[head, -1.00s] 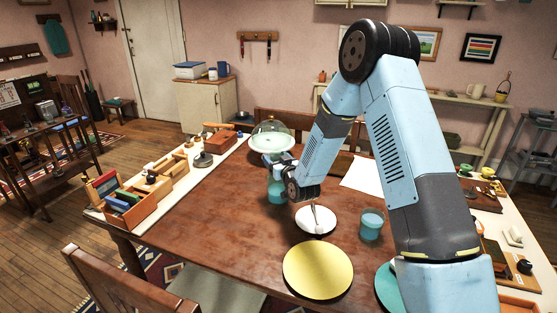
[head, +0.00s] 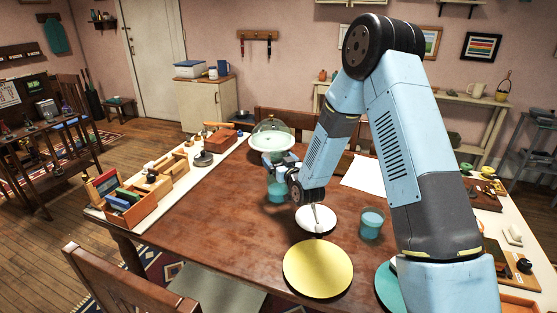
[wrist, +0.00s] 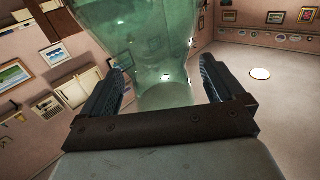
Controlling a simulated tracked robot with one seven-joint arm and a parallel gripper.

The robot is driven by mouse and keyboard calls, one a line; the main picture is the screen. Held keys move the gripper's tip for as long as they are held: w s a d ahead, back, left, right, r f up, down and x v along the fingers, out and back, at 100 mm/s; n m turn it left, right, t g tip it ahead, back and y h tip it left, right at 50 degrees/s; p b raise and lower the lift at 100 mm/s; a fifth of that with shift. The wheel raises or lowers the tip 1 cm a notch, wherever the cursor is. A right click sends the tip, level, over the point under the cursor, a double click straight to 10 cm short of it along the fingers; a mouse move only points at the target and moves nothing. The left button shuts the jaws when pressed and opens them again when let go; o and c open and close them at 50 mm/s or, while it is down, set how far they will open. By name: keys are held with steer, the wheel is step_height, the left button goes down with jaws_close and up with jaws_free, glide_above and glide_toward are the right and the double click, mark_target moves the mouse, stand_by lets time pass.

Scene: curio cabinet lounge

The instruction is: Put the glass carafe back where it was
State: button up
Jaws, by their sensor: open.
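The glass carafe (head: 277,188) is blue-green and see-through. In the head view it stands upright on the wooden table (head: 225,215), behind the white plate, partly hidden by my wrist. In the wrist view its green glass (wrist: 145,40) fills the top middle, between and beyond my fingers. My gripper (head: 283,163) is at the carafe's upper part in the head view. In the wrist view the fingers of my gripper (wrist: 163,85) are spread on either side of the glass. I cannot tell whether either finger touches it.
A white plate (head: 306,222) with cutlery, a yellow plate (head: 318,269) and a teal tumbler (head: 372,224) are close by. A glass-domed stand (head: 271,138) is behind. Wooden boxes (head: 124,208) line the left edge. The table's left front is clear.

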steer(key=v, duration=1)
steer(key=s+d+r+m+g+h, duration=0.1)
steer(key=s+d+r+g+h, duration=0.25)
steer(key=d+r, duration=0.4)
steer(key=s+d+r+g+h, duration=0.2)
steer(key=s+d+r, duration=0.2)
steer(key=r, duration=0.6)
steer(key=s+d+r+m+g, duration=0.1)
steer(key=s+d+r, duration=0.1)
steer(key=s, duration=0.7)
steer(key=s+d+r+m+g+h, duration=0.1)
steer(key=s+d+r+g, duration=0.1)
steer(key=s, duration=0.7)
steer(key=s+d+r+m+g+h, duration=0.1)
steer(key=s+d+r+g, duration=0.1)
steer(key=s+d, duration=0.3)
steer(key=s+r, duration=0.1)
steer(key=s, duration=0.3)
steer(key=shift+r+m, duration=0.3)
steer(key=shift+m, duration=0.1)
steer(key=shift+a, duration=0.1)
